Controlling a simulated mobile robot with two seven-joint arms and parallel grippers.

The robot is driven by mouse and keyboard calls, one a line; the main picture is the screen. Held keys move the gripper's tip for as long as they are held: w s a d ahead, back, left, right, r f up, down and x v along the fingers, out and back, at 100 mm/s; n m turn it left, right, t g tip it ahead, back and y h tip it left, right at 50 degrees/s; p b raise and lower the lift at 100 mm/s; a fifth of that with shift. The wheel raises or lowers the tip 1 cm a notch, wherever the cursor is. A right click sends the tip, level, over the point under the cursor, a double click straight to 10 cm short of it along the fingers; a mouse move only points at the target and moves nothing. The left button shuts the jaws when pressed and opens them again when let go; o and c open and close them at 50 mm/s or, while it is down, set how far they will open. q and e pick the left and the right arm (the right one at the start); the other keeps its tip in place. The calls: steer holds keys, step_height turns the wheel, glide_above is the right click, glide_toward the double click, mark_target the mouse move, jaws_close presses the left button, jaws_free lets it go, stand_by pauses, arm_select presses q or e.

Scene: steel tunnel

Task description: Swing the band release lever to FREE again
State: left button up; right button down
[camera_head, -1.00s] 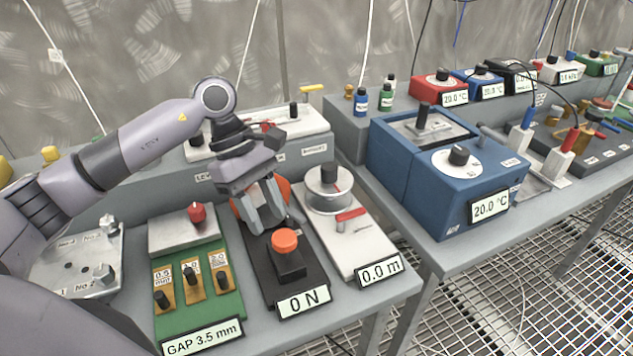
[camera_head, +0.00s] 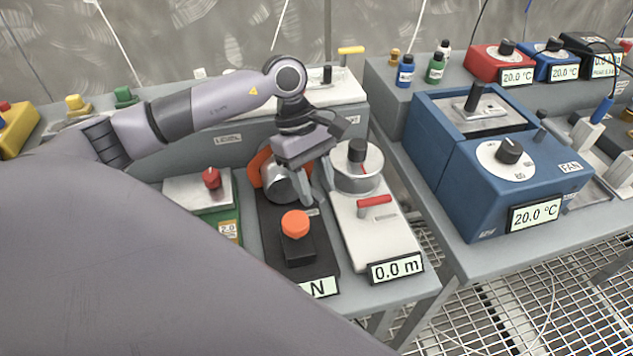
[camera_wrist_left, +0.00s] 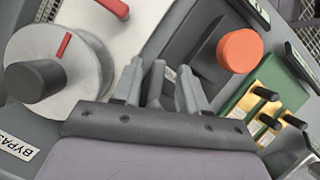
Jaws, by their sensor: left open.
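My left gripper (camera_head: 316,190) points down, open and empty, above the gap between two panels. It also shows in the left wrist view (camera_wrist_left: 163,88). The dark panel reading "N" has an orange knob (camera_head: 296,224) on a black block, with an orange-sided grey roller (camera_head: 283,184) behind it, partly hidden by the gripper. The white panel reading "0.0 m" has a red-handled lever (camera_head: 375,201) and a grey drum (camera_head: 357,175) with a black knob. No FREE marking is legible, so I cannot tell which part is the band release lever. My right gripper is not in view.
A blue box (camera_head: 510,195) reading "20.0 °C" stands on the right bench. A green panel (camera_head: 220,222) with a red knob is left of the dark panel. My own arm covers the lower left. Small bottles (camera_head: 405,72) stand at the back.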

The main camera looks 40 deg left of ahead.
arm_select(q)
steer(key=shift+d+f, duration=0.15)
steer(key=shift+f, duration=0.2)
